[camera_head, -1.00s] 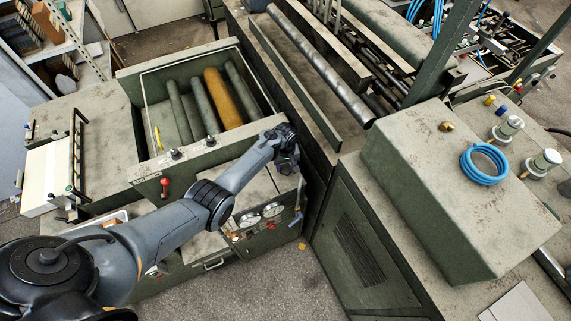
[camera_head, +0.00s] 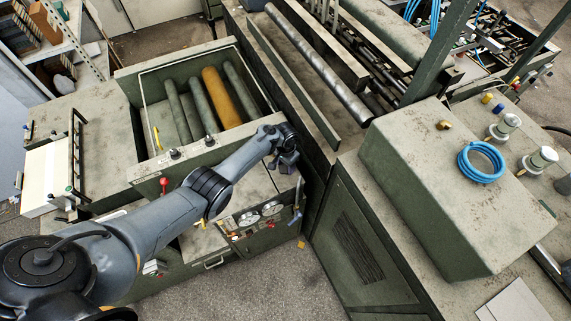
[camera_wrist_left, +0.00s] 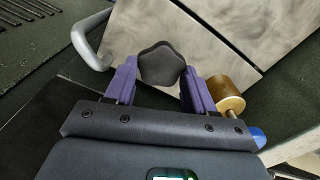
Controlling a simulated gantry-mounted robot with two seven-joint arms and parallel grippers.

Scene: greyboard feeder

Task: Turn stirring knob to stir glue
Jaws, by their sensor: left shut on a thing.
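My left gripper (camera_head: 288,158) is at the far end of my left arm, at the right end of the roller machine's front side. In the left wrist view, its two purple fingers (camera_wrist_left: 160,72) are shut on a black lobed knob (camera_wrist_left: 161,62), one finger on each side. I take this for the stirring knob. In the head view the knob is hidden by the wrist. No glue can be made out. My right gripper is not in view.
A brass cylinder (camera_wrist_left: 226,93) sits just right of the fingers, and a bent metal handle (camera_wrist_left: 90,42) is to their left. Below the wrist is a gauge panel (camera_head: 262,220). A large green cabinet (camera_head: 365,245) stands close on the right.

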